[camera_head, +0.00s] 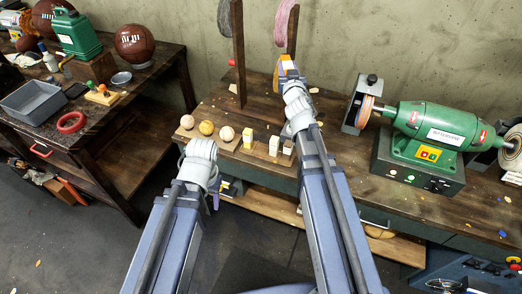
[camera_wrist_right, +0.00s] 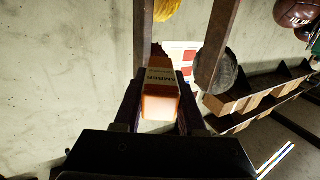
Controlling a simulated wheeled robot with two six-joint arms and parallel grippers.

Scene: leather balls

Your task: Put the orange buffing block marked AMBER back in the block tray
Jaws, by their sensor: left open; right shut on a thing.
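The orange block marked AMBER (camera_wrist_right: 160,100) is between the two dark fingers of my right gripper (camera_wrist_right: 158,112), its pale label facing the wrist camera. In the head view, the orange block (camera_head: 286,62) shows at the end of my right arm, raised in front of the wall near the wooden posts; my right gripper (camera_head: 285,70) is shut on it. My left gripper (camera_head: 214,190) hangs low in front of the bench's front edge, open, its fingers mostly hidden by its own wrist.
Wooden posts (camera_head: 238,55) with hanging coils stand close beside my right gripper. Several pale balls (camera_head: 206,127) sit along the front left of the bench. A green buffing machine (camera_head: 432,125) stands at right. Another bench (camera_head: 110,110) with a grey bin (camera_head: 35,101) is at left.

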